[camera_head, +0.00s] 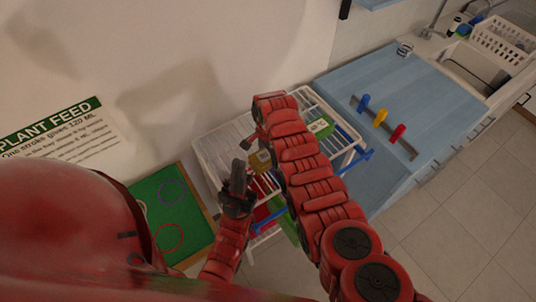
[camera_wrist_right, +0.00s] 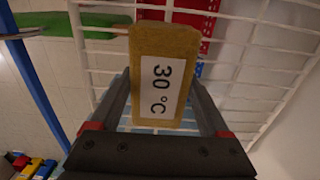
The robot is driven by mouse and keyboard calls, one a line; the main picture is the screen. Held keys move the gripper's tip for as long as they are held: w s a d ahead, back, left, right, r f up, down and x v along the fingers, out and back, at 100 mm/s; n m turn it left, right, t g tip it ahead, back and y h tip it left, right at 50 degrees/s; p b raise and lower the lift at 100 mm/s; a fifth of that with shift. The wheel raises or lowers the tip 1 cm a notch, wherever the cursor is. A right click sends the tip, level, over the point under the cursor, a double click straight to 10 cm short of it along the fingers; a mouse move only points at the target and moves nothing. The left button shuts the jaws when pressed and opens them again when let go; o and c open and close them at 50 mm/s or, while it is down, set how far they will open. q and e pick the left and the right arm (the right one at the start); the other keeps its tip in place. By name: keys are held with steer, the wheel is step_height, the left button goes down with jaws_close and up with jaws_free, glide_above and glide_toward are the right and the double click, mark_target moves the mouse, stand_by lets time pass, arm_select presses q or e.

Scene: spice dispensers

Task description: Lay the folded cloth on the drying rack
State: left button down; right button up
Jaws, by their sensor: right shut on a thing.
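The folded cloth is a thick mustard-yellow block with a white "30 °C" label; in the wrist view the cloth (camera_wrist_right: 165,45) stands between the fingers of my right gripper (camera_wrist_right: 160,108). The white wire rack (camera_wrist_right: 275,75) fills much of the wrist view behind the cloth. I cannot tell whether the cloth touches the wires. My left gripper (camera_head: 238,172) is upright at the rack's near left side, with no object visible in it; its finger gap is unclear.
Green, red and blue items hang on or lie by the rack, partly hidden by my right arm. A green board (camera_head: 162,195) with coloured rings is at the left. A blue counter (camera_head: 345,85) with coloured pegs is at the right, and a white basket (camera_head: 503,40) stands beyond.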

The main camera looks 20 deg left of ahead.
mark_target(268, 153)
steer(key=o, duration=1.3)
steer(key=shift+f, duration=0.1)
step_height(268, 153, up, 9)
steer(key=b, duration=0.3)
steer(key=shift+w+f, duration=0.1)
step_height(268, 153, up, 4)
steer(key=p, duration=0.3)
steer(key=shift+f, duration=0.2)
